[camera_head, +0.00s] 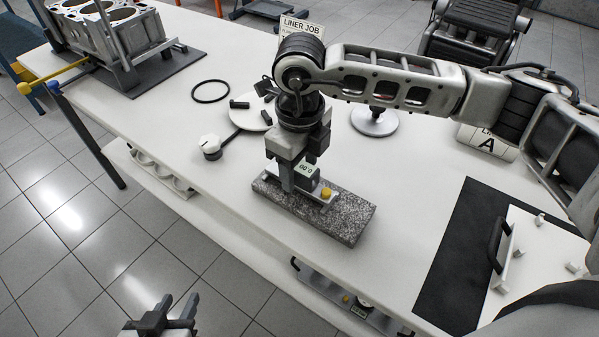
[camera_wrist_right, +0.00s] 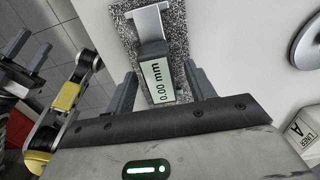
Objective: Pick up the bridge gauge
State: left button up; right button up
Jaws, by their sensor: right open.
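The bridge gauge (camera_head: 309,171) stands on a speckled granite block (camera_head: 345,220) on the white table in the head view. It has a grey bridge bar, a display box and a yellow knob. In the right wrist view the gauge (camera_wrist_right: 157,80) shows its display reading 0.00 mm. My right gripper (camera_wrist_right: 163,90) is open, with one finger on each side of the display box. In the head view my right gripper (camera_head: 291,175) points down over the gauge and partly hides it. I cannot tell whether the fingers touch it. My left gripper (camera_head: 172,314) is low at the bottom edge, apart from the table, with its fingers spread.
An engine block (camera_head: 105,35) stands at the back left. A black ring (camera_head: 210,91), a white-topped dial (camera_head: 210,144) and a round disc (camera_head: 252,112) lie left of the gauge. A round metal stand (camera_head: 374,122) is behind it. A black mat (camera_head: 462,255) with a white board lies right.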

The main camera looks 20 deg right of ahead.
jog(key=shift+f, duration=1.35)
grip_shut()
jog(key=shift+r, duration=0.1)
